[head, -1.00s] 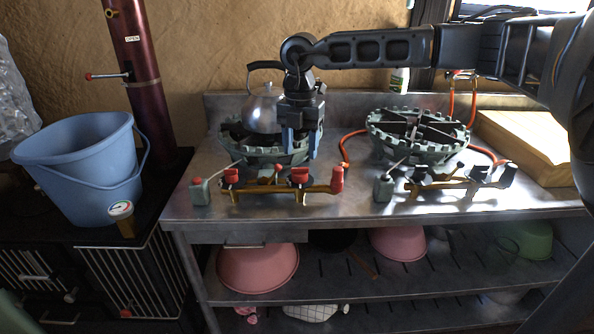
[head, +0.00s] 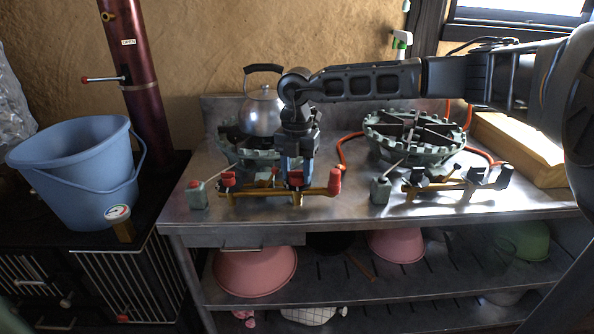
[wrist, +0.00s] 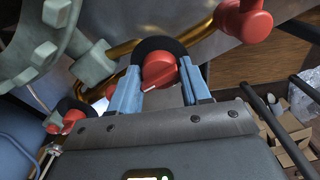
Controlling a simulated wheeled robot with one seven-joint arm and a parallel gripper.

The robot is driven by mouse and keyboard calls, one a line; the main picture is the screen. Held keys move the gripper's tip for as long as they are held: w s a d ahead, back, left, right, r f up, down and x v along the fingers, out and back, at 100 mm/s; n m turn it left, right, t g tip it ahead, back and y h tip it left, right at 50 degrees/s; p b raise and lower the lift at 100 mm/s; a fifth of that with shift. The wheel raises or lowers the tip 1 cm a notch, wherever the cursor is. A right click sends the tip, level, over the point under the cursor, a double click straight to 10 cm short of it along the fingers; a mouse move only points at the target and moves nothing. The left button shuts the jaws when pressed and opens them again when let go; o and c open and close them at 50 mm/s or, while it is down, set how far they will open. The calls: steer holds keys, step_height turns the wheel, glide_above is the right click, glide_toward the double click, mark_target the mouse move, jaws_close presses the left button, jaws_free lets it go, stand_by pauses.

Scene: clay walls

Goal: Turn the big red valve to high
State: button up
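The big red valve (wrist: 158,70) is a red knob with a white mark, on a black round disc; it sits on the brass pipe of the left burner. My gripper (wrist: 160,88) has blue fingers, one on each side of this knob in the wrist view. The fingers are apart, and narrow gaps seem to show beside the knob; firm contact cannot be told. In the head view my gripper (head: 296,182) points down at the pipe and hides most of the knob.
A smaller red knob (head: 228,179) and a red pipe-end fitting (head: 334,182) flank the gripper. A kettle (head: 262,112) stands on the left burner behind. A second burner (head: 415,140) is at the right. A blue bucket (head: 75,165) stands left of the steel table.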

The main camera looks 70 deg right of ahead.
steer(key=shift+c, duration=1.4)
steer(key=shift+n, duration=0.3)
steer(key=n+b, duration=0.2)
steer(key=n, duration=0.1)
steer(key=shift+f, duration=0.1)
steer(key=n+b, duration=0.2)
steer(key=n, duration=0.3)
steer(key=n+b, duration=0.1)
steer(key=n, duration=0.3)
steer(key=shift+n, duration=0.3)
steer(key=n+b, duration=0.1)
steer(key=n, duration=0.3)
steer(key=shift+n, duration=0.3)
